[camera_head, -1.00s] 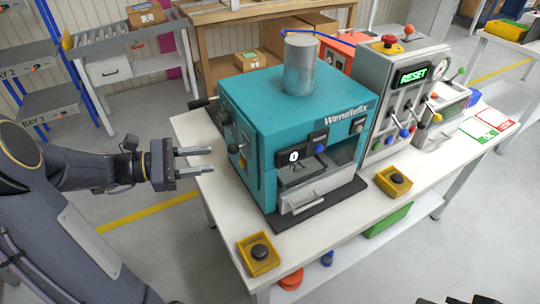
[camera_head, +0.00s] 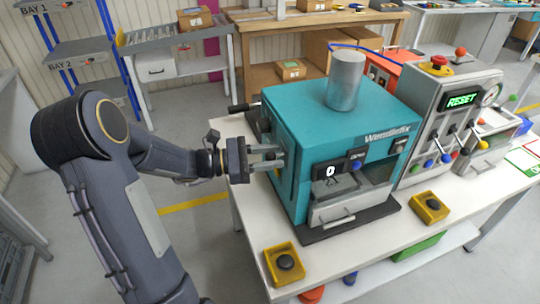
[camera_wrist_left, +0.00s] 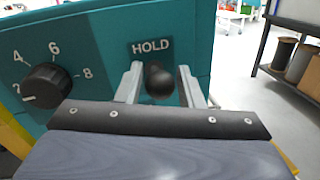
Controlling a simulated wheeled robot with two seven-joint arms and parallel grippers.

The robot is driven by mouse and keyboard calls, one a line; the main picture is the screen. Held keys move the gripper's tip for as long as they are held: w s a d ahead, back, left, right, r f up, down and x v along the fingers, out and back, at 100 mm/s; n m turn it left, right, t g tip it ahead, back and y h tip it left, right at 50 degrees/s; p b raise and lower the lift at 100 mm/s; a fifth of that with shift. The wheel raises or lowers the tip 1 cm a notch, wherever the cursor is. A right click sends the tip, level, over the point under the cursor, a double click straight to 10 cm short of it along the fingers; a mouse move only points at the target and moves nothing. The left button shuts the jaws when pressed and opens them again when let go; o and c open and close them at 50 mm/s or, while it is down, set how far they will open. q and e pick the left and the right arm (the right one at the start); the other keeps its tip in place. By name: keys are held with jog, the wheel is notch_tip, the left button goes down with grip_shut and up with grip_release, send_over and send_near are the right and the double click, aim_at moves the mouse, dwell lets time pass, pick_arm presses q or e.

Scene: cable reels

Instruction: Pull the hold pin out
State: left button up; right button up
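The hold pin (camera_wrist_left: 159,82) is a dark round knob under the HOLD label (camera_wrist_left: 151,47) on the teal side of the machine (camera_head: 300,120). In the left wrist view my left gripper (camera_wrist_left: 160,75) is open, with one finger on each side of the knob. I cannot tell whether the fingers touch it. My right gripper does not clearly show.
A numbered dial (camera_wrist_left: 45,88) sits left of the pin. A black handle (camera_head: 240,107) sticks out at the machine's upper left. Yellow button boxes (camera_head: 285,264) stand on the white table (camera_head: 340,252). The floor left of the table is open.

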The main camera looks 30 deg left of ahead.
aim_at(266, 159)
pick_arm(q)
jog(key=shift+c, duration=0.3)
grip_shut()
jog(key=shift+s+d+v, duration=0.1)
jog(key=shift+s+v, duration=0.05)
jog(key=shift+v, duration=0.7)
jog(key=shift+s+d+v, duration=0.1)
jog(key=shift+s+v, duration=0.05)
jog(key=shift+v, duration=0.65)
jog(key=shift+w, duration=0.1)
jog(key=shift+o, duration=0.3)
grip_release()
jog(key=shift+a, duration=0.1)
jog(key=b+v, duration=0.1)
jog(key=v, duration=0.7)
